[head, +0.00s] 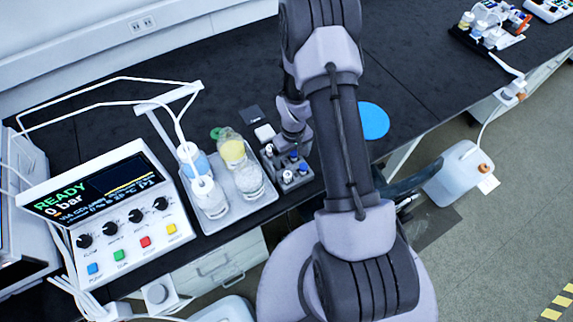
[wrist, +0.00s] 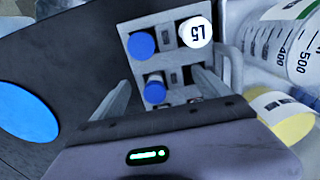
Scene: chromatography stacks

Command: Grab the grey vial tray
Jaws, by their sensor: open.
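The grey vial tray (head: 289,186) is a small block at the bench's front edge, right of the bottle tray in the head view. It holds several vials with blue and white caps. In the wrist view the tray (wrist: 168,62) lies ahead of my gripper (wrist: 163,84), with blue caps (wrist: 142,44) and a white cap marked L5 (wrist: 196,32). My gripper is open, with one finger towards each side of the tray's near part. Nothing is gripped. I cannot tell whether the fingers touch the tray. My arm hides part of the tray's surroundings in the head view.
A light tray (head: 215,222) with several bottles stands close to the vial tray's left; graduated bottles (wrist: 290,45) crowd it in the wrist view. A control box (head: 110,205) is farther left. A blue disc (head: 373,121) lies right of my arm on otherwise clear dark bench.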

